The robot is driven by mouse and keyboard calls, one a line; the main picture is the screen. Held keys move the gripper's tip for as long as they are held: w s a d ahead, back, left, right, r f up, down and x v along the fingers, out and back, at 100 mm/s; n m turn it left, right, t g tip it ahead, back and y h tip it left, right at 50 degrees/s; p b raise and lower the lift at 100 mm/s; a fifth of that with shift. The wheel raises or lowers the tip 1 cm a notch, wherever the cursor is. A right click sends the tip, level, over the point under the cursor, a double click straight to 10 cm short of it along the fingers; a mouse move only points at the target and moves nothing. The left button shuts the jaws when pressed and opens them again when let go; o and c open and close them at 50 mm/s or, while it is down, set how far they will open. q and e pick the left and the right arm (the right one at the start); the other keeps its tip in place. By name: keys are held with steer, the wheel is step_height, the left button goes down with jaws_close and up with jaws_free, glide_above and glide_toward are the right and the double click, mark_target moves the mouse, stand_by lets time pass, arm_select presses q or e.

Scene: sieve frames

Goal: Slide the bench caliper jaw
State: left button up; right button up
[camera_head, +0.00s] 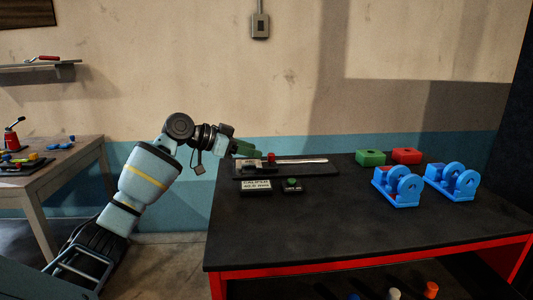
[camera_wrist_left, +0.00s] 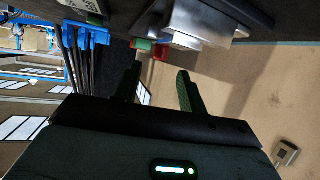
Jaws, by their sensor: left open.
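The bench caliper shows in the head view as a pale metal beam (camera_head: 302,161) on a dark base (camera_head: 310,171), at the table's back left. A red knob (camera_head: 271,157) stands up from it. My left gripper (camera_head: 247,148) is at the caliper's left end, slightly above it; I cannot tell whether it touches. In the left wrist view the gripper (camera_wrist_left: 159,70) has its two fingers apart with nothing between them. A close silver metal part (camera_wrist_left: 203,22), seemingly of the caliper, lies beyond the fingertips. My right gripper is not in view.
A caliper label plate (camera_head: 257,186) and a green-button box (camera_head: 292,185) sit before the caliper. A green block (camera_head: 370,157), red block (camera_head: 407,156) and two blue brackets (camera_head: 397,187) (camera_head: 452,181) stand to the right. The black tabletop's front (camera_head: 310,230) is clear.

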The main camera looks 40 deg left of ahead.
mark_target(269, 154)
arm_select(q)
steer(key=shift+p+x, duration=0.35)
steer(key=shift+x, duration=2.4)
jaws_close()
